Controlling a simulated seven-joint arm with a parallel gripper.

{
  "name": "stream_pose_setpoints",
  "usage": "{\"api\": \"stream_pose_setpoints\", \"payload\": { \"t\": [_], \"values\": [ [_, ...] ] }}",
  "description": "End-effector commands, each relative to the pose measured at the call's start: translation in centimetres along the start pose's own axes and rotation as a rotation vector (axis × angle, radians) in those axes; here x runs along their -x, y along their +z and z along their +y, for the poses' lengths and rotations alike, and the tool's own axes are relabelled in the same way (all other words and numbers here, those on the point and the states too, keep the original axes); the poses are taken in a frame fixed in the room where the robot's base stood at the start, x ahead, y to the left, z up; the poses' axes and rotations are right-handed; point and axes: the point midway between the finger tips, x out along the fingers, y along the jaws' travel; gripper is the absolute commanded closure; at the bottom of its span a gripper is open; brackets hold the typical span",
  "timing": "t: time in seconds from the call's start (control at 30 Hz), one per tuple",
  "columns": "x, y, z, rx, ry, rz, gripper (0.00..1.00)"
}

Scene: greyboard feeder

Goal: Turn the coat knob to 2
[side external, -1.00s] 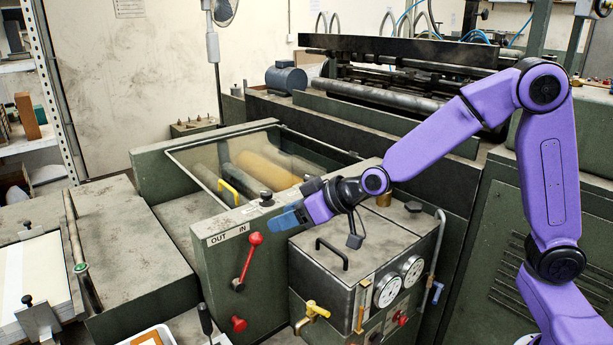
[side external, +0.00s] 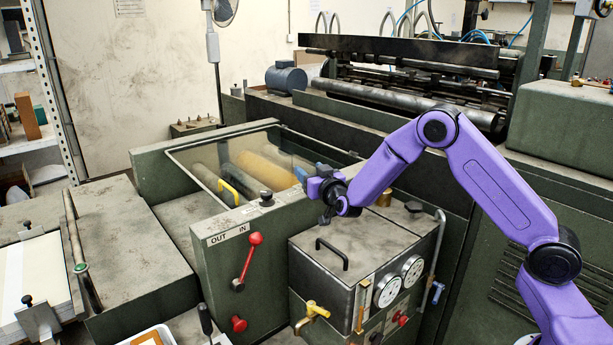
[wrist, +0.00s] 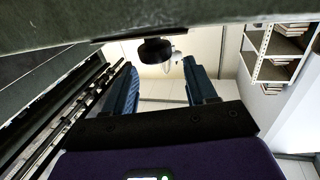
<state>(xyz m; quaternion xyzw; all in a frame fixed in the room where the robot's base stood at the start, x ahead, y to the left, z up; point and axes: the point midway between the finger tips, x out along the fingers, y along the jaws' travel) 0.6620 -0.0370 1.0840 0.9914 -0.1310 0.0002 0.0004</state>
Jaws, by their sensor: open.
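No knob in view carries a legible "coat" label, so I cannot tell for certain which one it is. In the side external view, a small black knob (side external: 266,198) stands on top of the green side frame. My gripper (side external: 303,172) is above the glass-covered roller bay, to the right of and beyond that knob. It is open and empty. In the wrist view, my gripper's two blue fingers (wrist: 157,64) are spread wide. A dark round knob (wrist: 155,50) shows in the gap beyond their tips, apart from them. No number scale is readable.
A red-knobbed lever (side external: 247,259) is by the OUT/IN plate (side external: 228,235). A grey box (side external: 350,258) with a black handle and gauges (side external: 387,291) stands in front. The glass cover (side external: 265,160) lies over the rollers. Air above the machine is free.

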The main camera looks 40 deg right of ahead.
Motion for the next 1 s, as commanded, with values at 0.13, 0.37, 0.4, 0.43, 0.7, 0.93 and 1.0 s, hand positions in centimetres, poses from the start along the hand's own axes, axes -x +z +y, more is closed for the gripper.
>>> {"api": "stream_pose_setpoints", "payload": {
  "t": [0.13, 0.37, 0.4, 0.43, 0.7, 0.93, 1.0],
  "values": [
    [0.0, 2.6, 0.0, 0.002, 0.0, -0.003, 0.44],
    [-2.3, 2.3, -0.1, -0.002, -0.001, 0.0, 0.44],
    [-2.5, 2.3, -0.1, -0.002, -0.001, 0.001, 0.44],
    [-2.6, 2.3, -0.1, -0.001, -0.001, 0.0, 0.44],
    [-3.0, 2.2, -0.1, 0.0, -0.002, 0.0, 0.44],
    [-3.0, 2.2, -0.1, -0.001, -0.002, -0.001, 0.86],
    [-3.0, 2.2, -0.1, -0.001, -0.002, -0.001, 0.95]
  ]
}}
